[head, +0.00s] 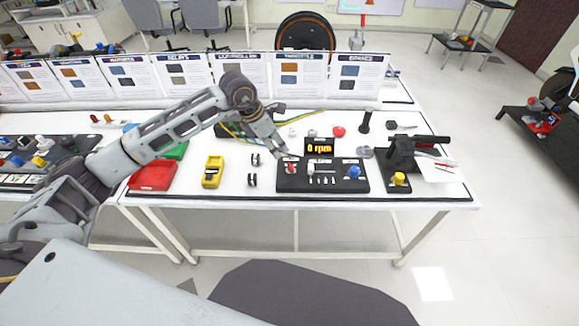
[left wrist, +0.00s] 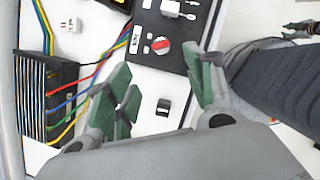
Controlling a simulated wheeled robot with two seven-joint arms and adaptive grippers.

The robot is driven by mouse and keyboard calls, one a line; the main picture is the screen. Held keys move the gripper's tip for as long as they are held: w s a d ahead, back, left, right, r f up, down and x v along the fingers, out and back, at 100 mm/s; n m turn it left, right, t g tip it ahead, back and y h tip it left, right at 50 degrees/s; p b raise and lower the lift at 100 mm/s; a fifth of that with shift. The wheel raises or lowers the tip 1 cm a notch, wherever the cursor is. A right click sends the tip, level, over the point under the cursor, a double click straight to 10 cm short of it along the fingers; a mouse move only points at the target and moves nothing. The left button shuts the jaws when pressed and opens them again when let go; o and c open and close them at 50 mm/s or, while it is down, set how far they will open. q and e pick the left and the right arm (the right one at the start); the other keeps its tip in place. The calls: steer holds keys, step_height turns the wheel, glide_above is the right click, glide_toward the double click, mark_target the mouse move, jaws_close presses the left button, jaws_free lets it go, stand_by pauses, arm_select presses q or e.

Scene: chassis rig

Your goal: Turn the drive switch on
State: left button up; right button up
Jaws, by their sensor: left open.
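A black control panel (head: 300,186) lies near the front edge of the table. A red switch (head: 291,168) sits at its left end, with a white knob (head: 311,168) beside it and a blue knob (head: 353,172) at the right. The red switch also shows in the left wrist view (left wrist: 161,46); I cannot read its position or label. My left gripper (head: 281,149) is above and just behind the red switch. Its green-padded fingers (left wrist: 163,88) are spread and empty, apart from the switch. Green finger-like parts, perhaps my right gripper (left wrist: 298,28), show at the wrist view's upper right.
A display (head: 319,147) behind the panel reads 0 rpm. A yellow meter (head: 212,172) and small black switches (head: 254,160) lie to the left. A black rig (head: 405,155) stands to the right. Coloured wires run from a ribbed block (left wrist: 45,100).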

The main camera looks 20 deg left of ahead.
arm_select(q)
glide_above(290, 166)
steer(key=s+a, duration=0.2)
steer(key=f, duration=0.8)
steer(key=shift+w+d, duration=0.25)
steer(key=x, duration=0.4)
steer(key=shift+w+d+f, duration=0.1)
steer(key=shift+w+f, duration=0.05)
steer(key=shift+f, duration=0.35)
arm_select(e)
steer(key=shift+s+d+r, duration=0.1)
steer(key=shift+d+r, duration=0.1)
steer(key=shift+d, duration=0.8)
